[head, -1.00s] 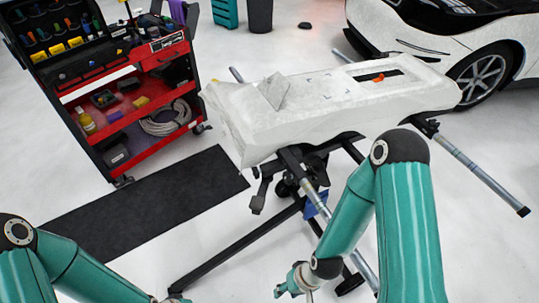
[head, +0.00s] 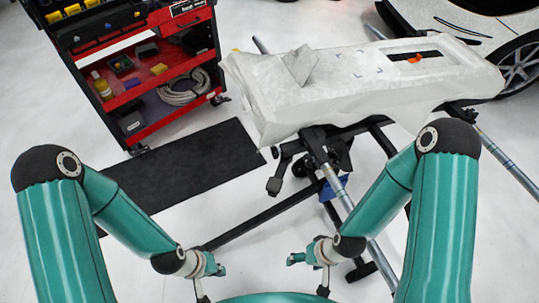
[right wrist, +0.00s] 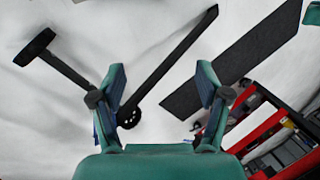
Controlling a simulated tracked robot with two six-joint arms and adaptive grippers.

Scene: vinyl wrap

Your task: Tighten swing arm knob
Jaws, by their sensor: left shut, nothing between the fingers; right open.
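The stand (head: 312,142) is a black frame with grey tubes under a white-wrapped part (head: 370,85). I cannot single out the swing arm knob; black fittings and a blue piece (head: 333,188) show under the part. My left gripper (head: 219,270) is shut and empty, low in the head view, in front of the stand. My right gripper (head: 292,259) is to its right, also apart from the stand. In the right wrist view my right gripper (right wrist: 160,85) is open, with nothing between its fingers. Black stand legs (right wrist: 172,63) show beyond it.
A red and black tool cart (head: 150,90) stands at the back left. A dark mat (head: 190,165) lies on the floor near it. A white car (head: 470,25) stands at the back right. Stand legs and tubes cross the floor ahead.

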